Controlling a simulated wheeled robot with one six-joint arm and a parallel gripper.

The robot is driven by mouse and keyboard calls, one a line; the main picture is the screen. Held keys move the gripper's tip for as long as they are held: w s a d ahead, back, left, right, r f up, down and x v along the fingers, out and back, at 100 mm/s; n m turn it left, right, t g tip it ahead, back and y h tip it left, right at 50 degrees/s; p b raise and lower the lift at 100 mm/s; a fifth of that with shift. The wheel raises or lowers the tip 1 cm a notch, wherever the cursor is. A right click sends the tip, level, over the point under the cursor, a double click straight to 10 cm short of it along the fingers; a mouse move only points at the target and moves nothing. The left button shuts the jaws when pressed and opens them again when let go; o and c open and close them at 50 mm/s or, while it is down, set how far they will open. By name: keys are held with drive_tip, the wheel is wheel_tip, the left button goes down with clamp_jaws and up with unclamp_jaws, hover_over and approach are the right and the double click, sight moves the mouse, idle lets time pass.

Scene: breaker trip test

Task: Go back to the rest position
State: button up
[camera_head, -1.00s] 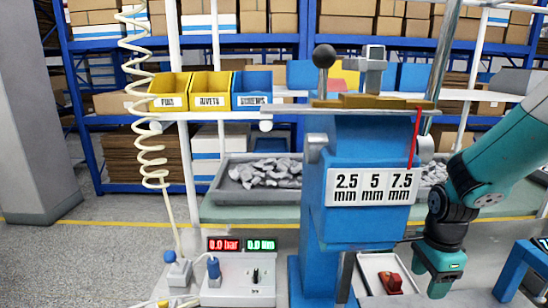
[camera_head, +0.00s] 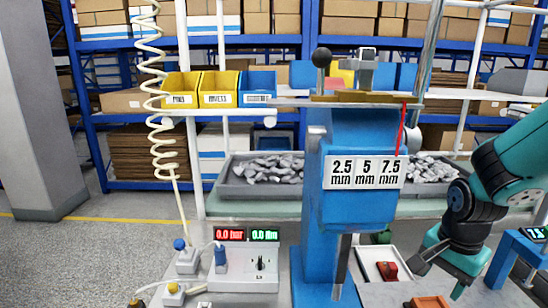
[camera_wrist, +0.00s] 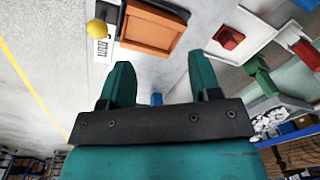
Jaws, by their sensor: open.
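My gripper (camera_head: 450,268) hangs at the right of the head view, right of the blue press-like machine (camera_head: 345,220) and beside the white tray with a red piece (camera_head: 387,270). In the wrist view its two teal fingers (camera_wrist: 160,75) stand wide apart with nothing held between them. The red piece (camera_wrist: 229,38) shows ahead of the fingers to the right. An orange-brown box (camera_wrist: 150,28) lies ahead of them, apart from the fingertips. The part of the fingers nearest the worktop is hard to make out in the head view.
A control box with lit displays (camera_head: 246,235) stands left of the machine. A blue stand with a small display (camera_head: 515,255) is close on the right of my arm. A yellow knob (camera_wrist: 96,27) is beside the orange-brown box. A bin of grey pieces (camera_head: 262,175) is behind.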

drive_tip(key=s+a+r+n+y, duration=0.4)
drive_tip(key=s+a+r+n, duration=0.7)
drive_tip(key=s+a+n, duration=0.4)
drive_tip(key=s+n, duration=0.1)
drive_tip(key=n, duration=0.1)
drive_tip(key=shift+a+r+n+g, duration=0.2)
drive_tip(key=shift+a+n+g, duration=0.1)
drive_tip(key=shift+n, duration=0.1)
